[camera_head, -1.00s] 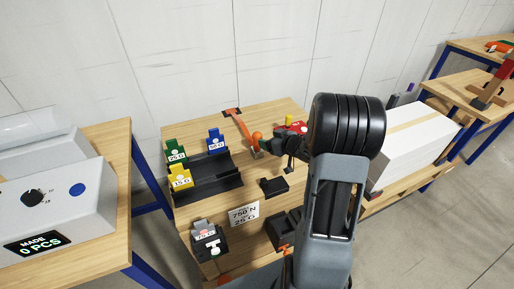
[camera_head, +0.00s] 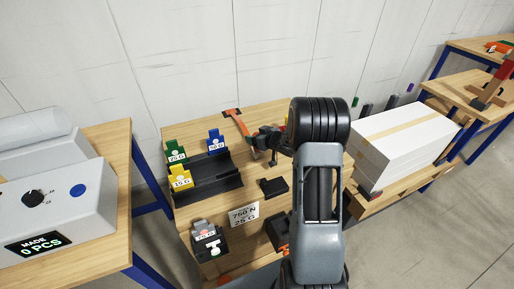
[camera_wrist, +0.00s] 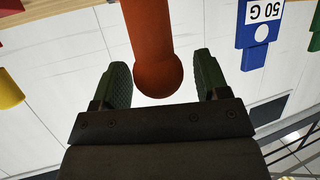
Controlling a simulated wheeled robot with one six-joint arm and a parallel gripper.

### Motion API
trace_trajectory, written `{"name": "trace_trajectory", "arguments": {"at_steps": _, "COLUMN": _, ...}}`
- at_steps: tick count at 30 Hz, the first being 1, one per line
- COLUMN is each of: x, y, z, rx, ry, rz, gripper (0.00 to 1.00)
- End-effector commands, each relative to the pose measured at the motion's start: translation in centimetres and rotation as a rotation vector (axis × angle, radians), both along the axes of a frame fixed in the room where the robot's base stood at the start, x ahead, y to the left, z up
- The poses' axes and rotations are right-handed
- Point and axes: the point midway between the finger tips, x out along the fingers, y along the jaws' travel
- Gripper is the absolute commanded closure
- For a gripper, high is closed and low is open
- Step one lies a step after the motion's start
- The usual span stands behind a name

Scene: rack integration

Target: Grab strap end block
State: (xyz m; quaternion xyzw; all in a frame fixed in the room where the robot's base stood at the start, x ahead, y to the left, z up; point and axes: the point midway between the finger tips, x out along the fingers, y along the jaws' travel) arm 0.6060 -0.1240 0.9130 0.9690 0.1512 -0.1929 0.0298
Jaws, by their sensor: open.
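An orange strap (camera_head: 239,122) runs from a dark fitting at the back of the middle table toward my gripper (camera_head: 266,141). Its rounded end, which I take for the strap end block, is mostly hidden behind my gripper in the head view. In the wrist view the orange end block (camera_wrist: 157,76) hangs from the top of the picture between the two green-padded fingers of my gripper (camera_wrist: 164,82). The fingers are open, with a visible gap on each side of the block.
A black holder (camera_head: 208,178) carries green, yellow and blue weight tags, left of my gripper. A small black block (camera_head: 274,187) and a "750 N 25 G" card (camera_head: 243,214) lie in front. A white box (camera_head: 405,140) stands at the right.

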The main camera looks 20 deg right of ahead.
Motion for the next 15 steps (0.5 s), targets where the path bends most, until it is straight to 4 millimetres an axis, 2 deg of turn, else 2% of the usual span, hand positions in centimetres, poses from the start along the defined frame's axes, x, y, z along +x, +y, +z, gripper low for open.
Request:
{"name": "trace_trajectory", "arguments": {"at_steps": 3, "x": -0.01, "y": 0.00, "z": 0.02, "rx": 0.000, "ry": 0.000, "rz": 0.000, "gripper": 0.32}}
{"name": "trace_trajectory", "arguments": {"at_steps": 15, "x": -0.03, "y": -0.01, "z": 0.03, "rx": -0.001, "ry": 0.000, "rz": 0.000, "gripper": 0.70}}
